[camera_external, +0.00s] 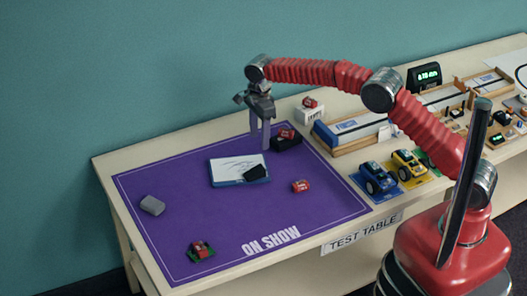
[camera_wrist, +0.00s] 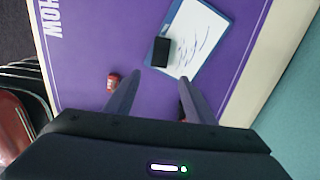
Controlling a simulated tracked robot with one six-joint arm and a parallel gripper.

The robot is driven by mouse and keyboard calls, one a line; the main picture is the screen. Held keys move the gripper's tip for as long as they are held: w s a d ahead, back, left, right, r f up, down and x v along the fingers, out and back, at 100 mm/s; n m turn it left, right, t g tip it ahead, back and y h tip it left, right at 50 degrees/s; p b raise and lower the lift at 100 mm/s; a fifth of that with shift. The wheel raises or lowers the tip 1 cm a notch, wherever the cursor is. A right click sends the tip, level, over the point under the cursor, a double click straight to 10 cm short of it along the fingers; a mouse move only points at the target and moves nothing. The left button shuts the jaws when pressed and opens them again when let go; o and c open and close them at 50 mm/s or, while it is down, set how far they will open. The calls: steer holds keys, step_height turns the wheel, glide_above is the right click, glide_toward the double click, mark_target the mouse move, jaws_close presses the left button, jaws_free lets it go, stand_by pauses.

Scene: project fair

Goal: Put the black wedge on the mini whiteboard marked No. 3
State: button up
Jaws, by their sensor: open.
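A mini whiteboard (camera_external: 228,168) with a blue frame and dark scribbles lies on the purple mat; it also shows in the wrist view (camera_wrist: 201,38). No number on it is legible. A black wedge-like block (camera_external: 255,174) rests on its near right part, overlapping the frame edge, and also shows in the wrist view (camera_wrist: 161,52). My gripper (camera_external: 260,147) points down, open and empty, apart from the block. In the wrist view the open fingers (camera_wrist: 160,78) have bare mat between their tips. A second black piece (camera_external: 287,144) with a red toy car by it stands right of the fingers.
On the mat (camera_external: 190,190) are a grey block (camera_external: 152,205), a red car (camera_external: 301,186) and a red car on a green base (camera_external: 200,250). Blue (camera_external: 374,178) and yellow (camera_external: 408,165) toy vehicles and a track (camera_external: 350,130) stand to the right. The mat's middle front is clear.

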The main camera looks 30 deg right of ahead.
steer(key=s+d+r+n+t, duration=0.1)
steer(key=s+d+r+n, duration=0.35)
steer(key=d+r, duration=0.65)
steer(key=s+d+r+n+t, duration=0.2)
steer(key=s+d+r+n, duration=0.3)
steer(key=d+r, duration=0.55)
steer(key=s+d+f+n+t, duration=0.1)
steer(key=s+d+n, duration=0.3)
steer(key=s+d, duration=0.4)
steer(key=s+d+f+n+t, duration=0.1)
steer(key=s+d+f+n, duration=0.3)
steer(key=s+d, duration=0.5)
steer(key=shift+s+d+f+t, duration=0.2)
steer(key=shift+s+d+t, duration=0.1)
steer(key=shift+s, duration=4.1)
